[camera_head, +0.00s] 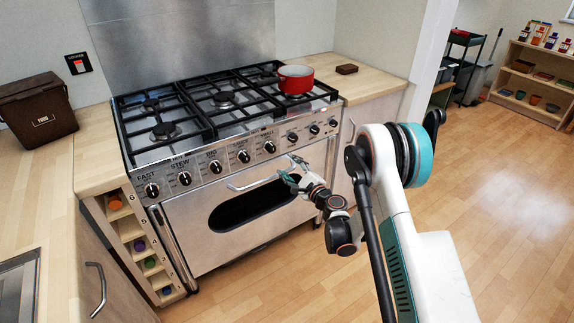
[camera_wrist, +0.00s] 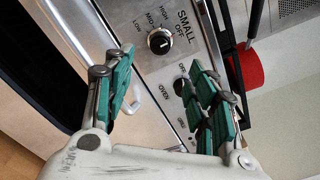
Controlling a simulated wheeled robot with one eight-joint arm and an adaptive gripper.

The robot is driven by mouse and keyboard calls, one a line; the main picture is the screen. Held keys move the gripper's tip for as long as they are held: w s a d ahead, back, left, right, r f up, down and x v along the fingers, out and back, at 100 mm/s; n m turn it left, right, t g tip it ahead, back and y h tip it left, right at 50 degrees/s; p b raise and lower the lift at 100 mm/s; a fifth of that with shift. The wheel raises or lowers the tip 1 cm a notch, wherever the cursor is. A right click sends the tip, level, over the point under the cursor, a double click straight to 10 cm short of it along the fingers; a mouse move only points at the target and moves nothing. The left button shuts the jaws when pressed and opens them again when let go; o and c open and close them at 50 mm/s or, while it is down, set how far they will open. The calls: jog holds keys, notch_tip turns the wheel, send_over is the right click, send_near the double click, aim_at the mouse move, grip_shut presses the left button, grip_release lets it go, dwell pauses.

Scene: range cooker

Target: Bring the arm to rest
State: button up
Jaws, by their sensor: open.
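My gripper (camera_head: 290,178) is open and empty in front of the range cooker (camera_head: 205,187), near the right end of the oven door handle (camera_head: 250,185). In the wrist view my gripper (camera_wrist: 163,88) has its green-padded fingers spread apart, with the steel control panel beyond them. The knob marked SMALL (camera_wrist: 159,41) shows past the fingers, with OFF printed by it. Another knob is partly hidden behind the right finger. I see nothing held between the fingers. My arm reaches in from the lower right of the head view.
A red pot (camera_head: 296,80) stands on the right rear of the hob. A brown bin (camera_head: 37,108) is on the left counter and a small brown block (camera_head: 347,69) on the right one. Open wooden floor (camera_head: 500,190) lies to the right, with a shelf unit (camera_head: 535,80) beyond.

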dwell(0.4)
jog(key=s+d+r+n+g, duration=0.1)
jog(key=s+r+n, duration=0.15)
jog(key=r, duration=0.45)
jog(key=s+r+n+g, duration=0.1)
jog(key=r+n, duration=0.2)
jog(key=r, duration=0.4)
jog(key=s+d+r+n+g+h, duration=0.35)
jog(key=s+r+n, duration=0.25)
jog(key=s+r, duration=0.4)
jog(key=s+d+n+h, duration=0.2)
jog(key=s+d, duration=0.3)
jog(key=s, duration=0.6)
jog(key=s+d+f+n+g+h, duration=0.1)
jog(key=s+d, duration=0.4)
jog(key=s, duration=0.6)
jog(key=s+d+f+n+g+h, duration=0.1)
jog(key=s+d+n+h, duration=0.2)
jog(key=s, duration=0.8)
jog(key=shift+d+n, duration=0.75)
jog(key=shift+d, duration=0.5)
jog(key=shift+h, duration=0.25)
